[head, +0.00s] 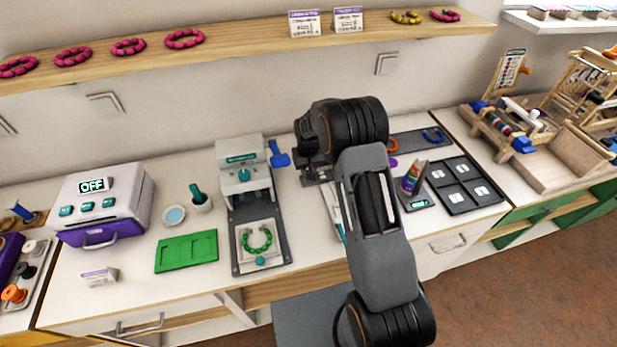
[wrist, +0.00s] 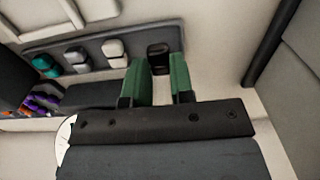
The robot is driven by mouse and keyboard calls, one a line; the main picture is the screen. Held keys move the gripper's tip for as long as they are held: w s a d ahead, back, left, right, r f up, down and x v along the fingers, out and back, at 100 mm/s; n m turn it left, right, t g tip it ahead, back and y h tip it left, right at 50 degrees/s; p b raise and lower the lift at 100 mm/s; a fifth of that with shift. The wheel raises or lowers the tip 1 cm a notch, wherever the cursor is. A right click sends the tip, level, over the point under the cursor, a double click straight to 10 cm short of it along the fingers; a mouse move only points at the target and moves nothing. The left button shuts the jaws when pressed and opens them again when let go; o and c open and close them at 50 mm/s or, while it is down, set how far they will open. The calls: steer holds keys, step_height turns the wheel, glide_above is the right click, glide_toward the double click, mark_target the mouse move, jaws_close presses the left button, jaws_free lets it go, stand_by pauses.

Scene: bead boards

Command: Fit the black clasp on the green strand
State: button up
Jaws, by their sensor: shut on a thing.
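The green strand (head: 257,249) lies as an open loop of beads on the white board of the press stand (head: 262,264) in the head view. The black clasp (wrist: 158,55) shows in the wrist view, between the green fingertips of my gripper (wrist: 160,80). My gripper is shut on this clasp, at the right end of the grey clasp rack (wrist: 88,38). I cannot tell whether the clasp is clear of the rack. In the head view my arm hides the gripper tips and the clasp.
Teal (wrist: 46,65), grey (wrist: 77,59) and white (wrist: 115,52) clasps sit in the rack. A green tray (head: 187,251) lies left of the press stand. A blue-handled tool (head: 278,153) stands right of the press. A dark compartment tray (head: 464,184) lies right of my arm.

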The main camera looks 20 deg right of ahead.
steer(key=shift+r+p, duration=1.25)
steer(key=shift+r, duration=1.2)
